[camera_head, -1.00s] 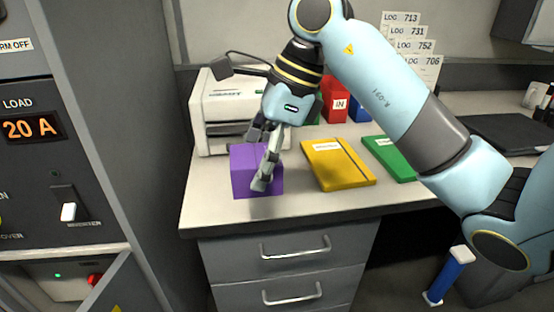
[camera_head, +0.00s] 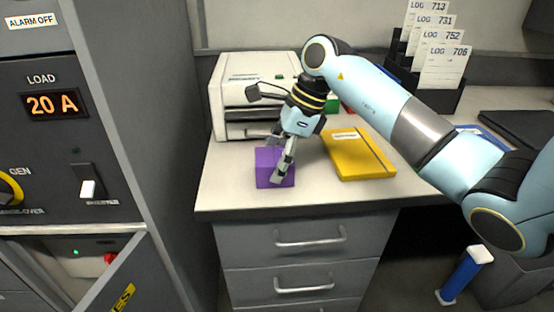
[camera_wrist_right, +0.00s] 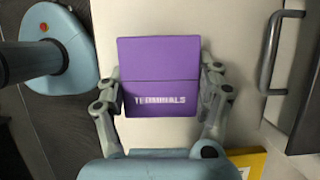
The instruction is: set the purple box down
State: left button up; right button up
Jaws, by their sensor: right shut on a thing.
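The purple box (camera_head: 266,168) is over the left part of the grey desk top (camera_head: 228,190), in front of the white printer. My right gripper (camera_head: 281,166) reaches down from above and is shut on it. In the right wrist view the box (camera_wrist_right: 158,75) sits between the two fingers (camera_wrist_right: 160,100), one at each side, with the word TERMINALS on it. The box looks level and is at or just above the desk; I cannot tell whether its underside touches. My left gripper is not in view.
The white printer (camera_head: 232,98) stands behind the box. A yellow notebook (camera_head: 358,155) lies to its right, with a small gap of bare desk between. The desk's front edge (camera_head: 300,212) is close in front, above grey drawers (camera_head: 255,248). A control cabinet (camera_head: 120,130) stands at left.

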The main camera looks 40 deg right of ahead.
jog(key=shift+f, duration=0.1)
jog(key=o, duration=1.4)
jog(key=shift+c, duration=0.2)
jog(key=v, duration=1.2)
jog(key=shift+p, duration=0.45)
jog(key=shift+a, duration=0.1)
